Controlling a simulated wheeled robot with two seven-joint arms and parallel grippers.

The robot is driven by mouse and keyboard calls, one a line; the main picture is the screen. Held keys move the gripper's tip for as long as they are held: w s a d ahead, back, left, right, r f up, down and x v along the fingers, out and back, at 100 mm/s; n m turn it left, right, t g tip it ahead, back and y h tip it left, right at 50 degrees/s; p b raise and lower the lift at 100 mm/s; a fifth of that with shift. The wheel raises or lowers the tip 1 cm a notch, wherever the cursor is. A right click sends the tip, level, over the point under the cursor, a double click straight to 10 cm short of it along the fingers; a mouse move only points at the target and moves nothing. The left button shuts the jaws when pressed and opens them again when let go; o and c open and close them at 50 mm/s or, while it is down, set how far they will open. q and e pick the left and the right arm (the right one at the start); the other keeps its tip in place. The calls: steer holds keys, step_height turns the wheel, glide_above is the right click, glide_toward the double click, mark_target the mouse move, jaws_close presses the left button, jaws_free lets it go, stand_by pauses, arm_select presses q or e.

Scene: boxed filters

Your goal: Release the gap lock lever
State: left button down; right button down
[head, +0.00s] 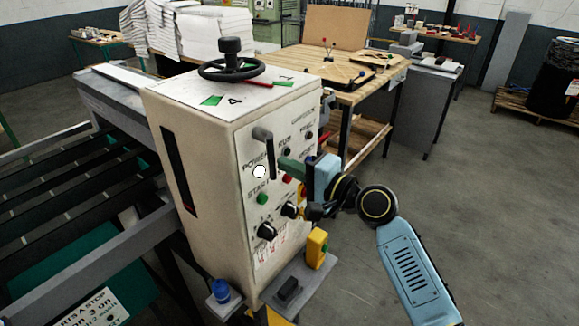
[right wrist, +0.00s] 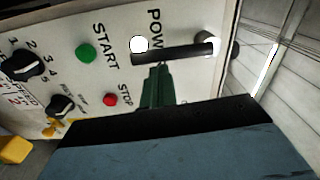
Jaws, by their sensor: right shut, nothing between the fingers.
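A black lever (head: 266,146) sits on the front panel of the white control cabinet (head: 206,158), its bar hanging down beside the POWER label. No label on the lever itself is readable. My right gripper (head: 284,164) is shut and empty, its green fingers pointing at the panel close to the lever's lower part. In the right wrist view the lever (right wrist: 176,52) is a dark bar just beyond the fingertips (right wrist: 157,68); I cannot tell whether they touch it. My left gripper is not in view.
A white lamp (head: 259,171), a green START button (head: 262,198), a red STOP button (right wrist: 110,99) and black knobs (head: 267,231) are nearby on the panel. A black handwheel (head: 231,68) tops the cabinet. A yellow box (head: 317,248) stands below. A wooden table (head: 335,85) stands behind.

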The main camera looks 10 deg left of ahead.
steer(key=s+d+b, duration=0.2)
steer(key=d+b, duration=0.1)
steer(key=d, duration=0.8)
steer(key=shift+d, duration=0.2)
